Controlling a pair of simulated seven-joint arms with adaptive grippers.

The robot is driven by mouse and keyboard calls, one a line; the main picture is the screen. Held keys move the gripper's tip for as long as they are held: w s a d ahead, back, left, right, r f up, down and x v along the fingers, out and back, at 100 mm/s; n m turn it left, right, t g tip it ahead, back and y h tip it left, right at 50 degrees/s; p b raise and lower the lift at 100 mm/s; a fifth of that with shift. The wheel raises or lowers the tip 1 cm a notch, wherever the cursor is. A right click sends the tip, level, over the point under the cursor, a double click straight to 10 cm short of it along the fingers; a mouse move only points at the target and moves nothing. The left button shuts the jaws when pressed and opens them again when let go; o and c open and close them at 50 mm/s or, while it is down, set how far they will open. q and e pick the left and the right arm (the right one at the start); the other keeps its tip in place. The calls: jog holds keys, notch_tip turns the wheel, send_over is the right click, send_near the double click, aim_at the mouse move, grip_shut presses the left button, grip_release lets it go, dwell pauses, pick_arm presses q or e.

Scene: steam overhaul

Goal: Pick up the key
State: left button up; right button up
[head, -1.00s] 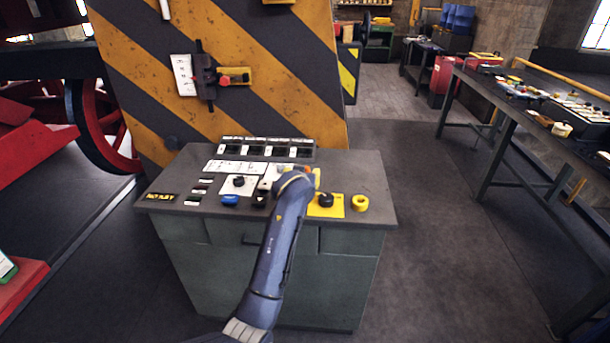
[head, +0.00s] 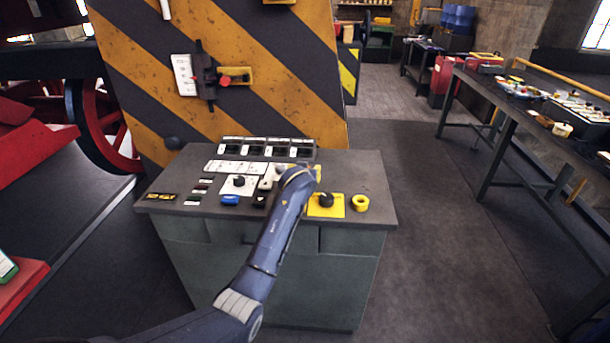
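I cannot make out a key for certain; it may be hidden behind my arm or too small to tell. My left arm reaches from the lower left over the grey control console (head: 350,170). A bit of yellow shows just right of the wrist. A yellow plate with a black knob (head: 326,200) and a yellow ring (head: 360,203) lie right of the wrist. A white plate with a black knob (head: 239,181) is to its left. My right gripper is out of view.
A blue button (head: 230,200) and a row of black switch boxes (head: 266,148) are on the console. A striped panel (head: 140,60) with a red-and-yellow device (head: 235,76) stands behind it. A long bench (head: 500,110) is at right. The floor between is clear.

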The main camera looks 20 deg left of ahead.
pick_arm(q)
jog(key=shift+o, duration=0.2)
jog(key=shift+w, duration=0.15)
grip_shut()
dwell(0.3)
